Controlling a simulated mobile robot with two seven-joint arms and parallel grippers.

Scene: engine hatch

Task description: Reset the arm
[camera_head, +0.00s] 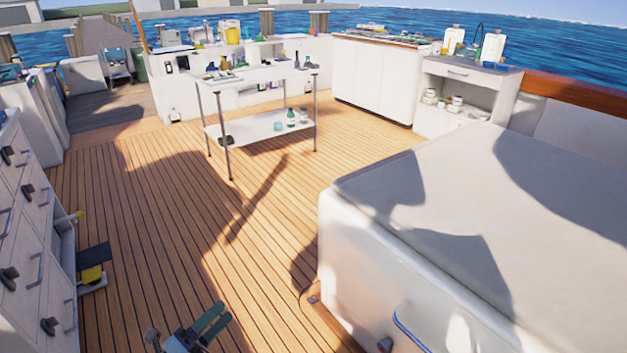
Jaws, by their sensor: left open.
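My left gripper (207,327) shows at the bottom of the head view, left of the middle. It is low in the picture over the wooden deck, with its green fingers apart and nothing seen between them. Most of the arm behind it is cut off by the lower picture edge. My right gripper is not in view. The large white engine hatch (470,200) fills the right side, its top flat and its lid down. A blue handle (410,328) is on its near side, right of my left gripper.
A white drawer cabinet (30,240) stands at the left edge. A two-level white table (262,76) with bottles stands farther back. White counters (372,75) line the far side before the water. The plank deck (170,220) between is mostly clear.

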